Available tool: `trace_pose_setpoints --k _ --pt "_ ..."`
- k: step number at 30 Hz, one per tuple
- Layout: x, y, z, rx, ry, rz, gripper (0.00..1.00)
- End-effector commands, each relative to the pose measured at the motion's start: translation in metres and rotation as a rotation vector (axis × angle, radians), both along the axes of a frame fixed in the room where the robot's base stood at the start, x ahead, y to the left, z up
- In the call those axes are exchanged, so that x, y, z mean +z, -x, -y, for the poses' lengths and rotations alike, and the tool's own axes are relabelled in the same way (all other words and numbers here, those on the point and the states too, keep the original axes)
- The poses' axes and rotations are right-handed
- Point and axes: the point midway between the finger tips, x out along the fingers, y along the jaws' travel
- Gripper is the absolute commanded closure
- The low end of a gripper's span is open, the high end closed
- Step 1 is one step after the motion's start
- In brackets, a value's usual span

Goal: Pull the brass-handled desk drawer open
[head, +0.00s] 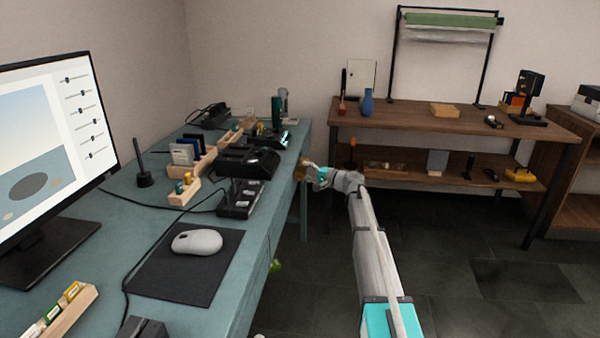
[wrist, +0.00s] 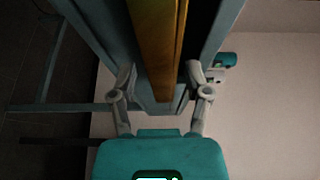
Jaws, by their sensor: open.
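The teal desk (head: 150,190) runs along the left in the head view. A brass-coloured piece (head: 300,169), seemingly the drawer's handle, shows at the desk's right edge near its far end. My gripper (head: 312,171) is right beside it. In the wrist view the long brass handle (wrist: 156,50) runs down the middle, and the fingers of my gripper (wrist: 161,85) stand open on either side of it. I cannot tell whether they touch it. A dark strip lies beside the handle. Most of the drawer front is hidden, and how far it stands open cannot be told.
On the desk are a monitor (head: 50,140), a mouse (head: 197,241) on a dark mat (head: 160,280), and several black devices. A green item (head: 275,266) hangs at the desk's edge. A wooden workbench (head: 400,115) stands at the back. Dark floor is clear right of my arm.

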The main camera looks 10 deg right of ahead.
Motion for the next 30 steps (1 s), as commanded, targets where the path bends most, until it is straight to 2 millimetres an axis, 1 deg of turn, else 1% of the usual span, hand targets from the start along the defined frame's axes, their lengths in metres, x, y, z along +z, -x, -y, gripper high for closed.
trace_pose_setpoints --k 4,12,13,17,18,20,21,23,27,28,29,30 --pt "0.000 -0.003 -0.004 0.001 0.000 0.000 0.37" --pt "0.000 -0.003 -0.005 0.001 0.000 0.000 0.37" --pt "0.000 -0.003 -0.005 0.001 0.000 0.000 0.39" --pt "0.000 -0.003 -0.005 0.001 0.000 0.000 0.63" --pt "0.000 -0.003 -0.004 0.001 0.000 0.000 0.71" --pt "0.000 -0.003 -0.004 0.001 0.000 0.000 0.82" --pt "0.000 -0.003 -0.005 0.001 0.000 0.000 0.89" --pt "0.000 -0.003 -0.005 0.001 0.001 0.000 1.00" --pt "-0.001 -0.003 -0.005 0.001 0.004 0.000 1.00" --pt "-0.001 0.000 -0.035 0.009 0.004 0.000 1.00" --pt "-0.001 -0.002 -0.025 0.006 0.004 0.000 1.00" --pt "-0.001 -0.003 -0.019 0.007 0.004 0.000 1.00"
